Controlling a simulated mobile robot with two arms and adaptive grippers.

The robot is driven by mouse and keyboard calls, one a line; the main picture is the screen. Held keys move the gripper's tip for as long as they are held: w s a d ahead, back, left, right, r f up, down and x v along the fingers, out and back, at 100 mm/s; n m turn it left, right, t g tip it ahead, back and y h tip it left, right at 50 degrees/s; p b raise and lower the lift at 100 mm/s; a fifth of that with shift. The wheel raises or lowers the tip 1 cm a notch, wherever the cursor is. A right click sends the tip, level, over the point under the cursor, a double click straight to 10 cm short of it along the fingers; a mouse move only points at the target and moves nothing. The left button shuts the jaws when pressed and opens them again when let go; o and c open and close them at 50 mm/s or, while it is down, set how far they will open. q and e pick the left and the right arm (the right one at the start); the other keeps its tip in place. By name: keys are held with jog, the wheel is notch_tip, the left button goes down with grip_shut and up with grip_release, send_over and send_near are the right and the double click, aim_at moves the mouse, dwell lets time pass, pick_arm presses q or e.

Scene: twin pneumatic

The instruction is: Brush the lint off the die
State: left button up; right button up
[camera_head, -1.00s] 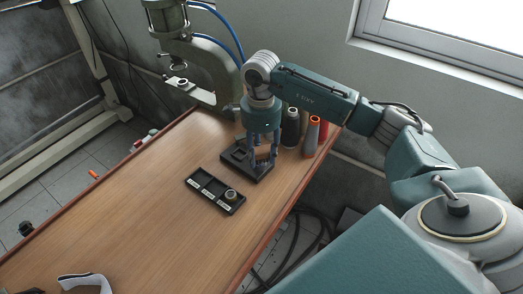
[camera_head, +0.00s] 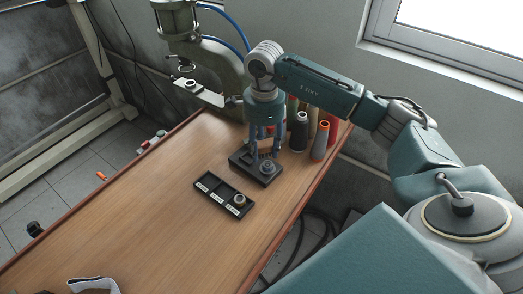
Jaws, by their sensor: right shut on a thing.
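My right gripper (camera_head: 265,151) points down above the dark block (camera_head: 241,163) near the far right of the table. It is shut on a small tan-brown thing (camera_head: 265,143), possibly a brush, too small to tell. A grey round piece (camera_head: 267,168) sits on the block below the fingertips. Another round metal piece (camera_head: 239,200) sits in the right end compartment of the black labelled tray (camera_head: 212,195). A further ring-like piece (camera_head: 190,84) sits on the plate of the press (camera_head: 218,65). I cannot tell which is the die, nor make out lint. My left gripper is not in view.
Several thread cones, one of them orange (camera_head: 320,141), stand just right of my right gripper. The wooden table (camera_head: 150,220) is clear in its middle and front left. A white and dark strap-like thing (camera_head: 93,286) lies at the near edge.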

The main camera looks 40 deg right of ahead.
jog(key=r+p, duration=0.1)
jog(key=r, duration=0.2)
jog(key=shift+s, duration=0.2)
jog(key=shift+w+r+p, duration=0.1)
jog(key=shift+r+p, duration=0.25)
jog(key=shift+w+r+p, duration=0.1)
jog(key=shift+r+p, duration=0.25)
jog(key=shift+r, duration=0.5)
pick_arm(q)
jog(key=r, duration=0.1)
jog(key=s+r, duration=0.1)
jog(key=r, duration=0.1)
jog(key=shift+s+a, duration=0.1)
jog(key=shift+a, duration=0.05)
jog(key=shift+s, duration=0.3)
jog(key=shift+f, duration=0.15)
